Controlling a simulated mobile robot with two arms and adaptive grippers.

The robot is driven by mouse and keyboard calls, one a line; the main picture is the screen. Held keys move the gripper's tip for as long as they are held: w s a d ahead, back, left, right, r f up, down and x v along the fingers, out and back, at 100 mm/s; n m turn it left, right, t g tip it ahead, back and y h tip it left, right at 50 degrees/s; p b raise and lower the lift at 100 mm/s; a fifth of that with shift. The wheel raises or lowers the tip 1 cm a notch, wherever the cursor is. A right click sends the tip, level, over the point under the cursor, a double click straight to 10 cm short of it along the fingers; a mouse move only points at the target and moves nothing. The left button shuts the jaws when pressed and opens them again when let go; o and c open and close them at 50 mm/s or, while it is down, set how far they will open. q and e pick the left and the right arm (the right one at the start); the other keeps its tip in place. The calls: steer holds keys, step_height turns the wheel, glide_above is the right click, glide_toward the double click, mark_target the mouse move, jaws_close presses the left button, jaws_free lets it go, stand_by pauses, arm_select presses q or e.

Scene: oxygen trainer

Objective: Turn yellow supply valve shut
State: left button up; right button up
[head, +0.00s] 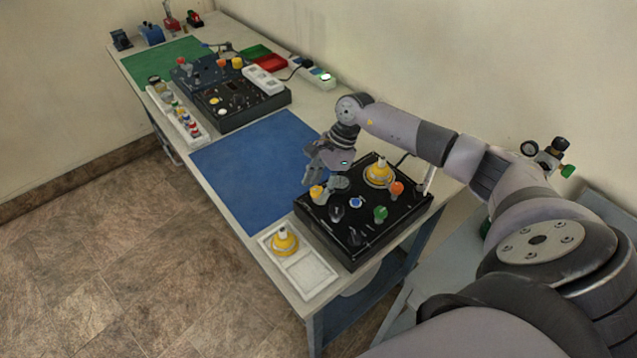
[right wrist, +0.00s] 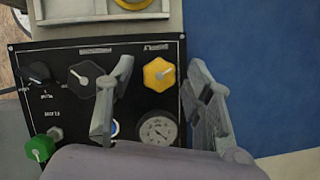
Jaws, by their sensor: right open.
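The yellow supply valve (head: 317,194) is a yellow knob at the left corner of the black panel (head: 362,248). In the right wrist view the valve (right wrist: 158,74) is six-sided, with a pale pointer slanting up to the right. My right gripper (head: 324,181) is open above this corner of the panel. In the right wrist view its fingers (right wrist: 160,72) appear on either side of the valve, with gaps between; I cannot tell whether they have reached its height. My left gripper is not in view.
Beside the valve are a black knob (right wrist: 84,78) and a gauge (right wrist: 158,130). A green knob (head: 380,213) and a yellow fitting (head: 380,173) stand on the panel. A white tray (head: 312,275) holds another yellow fitting (head: 284,241). The blue mat (head: 250,172) is clear.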

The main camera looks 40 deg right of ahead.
jaws_close()
stand_by(0.6)
